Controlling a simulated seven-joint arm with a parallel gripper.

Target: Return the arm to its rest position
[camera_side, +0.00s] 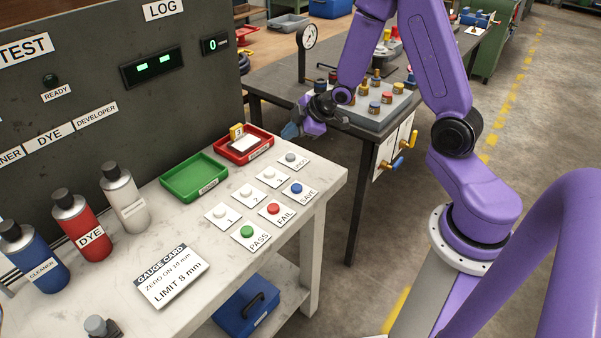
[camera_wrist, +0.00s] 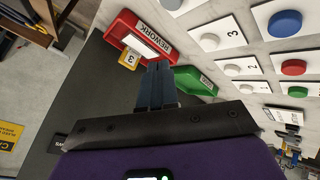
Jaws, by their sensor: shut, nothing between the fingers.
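My purple arm reaches in from the right in the side view. My gripper (camera_side: 291,130) is at the far end of the white bench, near the red tray (camera_side: 244,143); its exact height above the bench is hard to tell. In the wrist view the two blue-grey fingers of my gripper (camera_wrist: 158,72) are together with nothing between them. The red tray (camera_wrist: 126,24), marked REWORK, shows just beyond the fingertips. It holds a pale flat piece (camera_side: 243,142) and has a yellow tag (camera_side: 236,131) at its edge. No flanged spool is clearly visible.
An empty green tray (camera_side: 194,178) sits beside the red one. Labelled buttons, including a green one (camera_side: 247,231), fill the bench's right side. Bottles, including a red one (camera_side: 82,226), stand along the dark panel (camera_side: 100,100). A second table (camera_side: 262,85) with knobs is behind my gripper.

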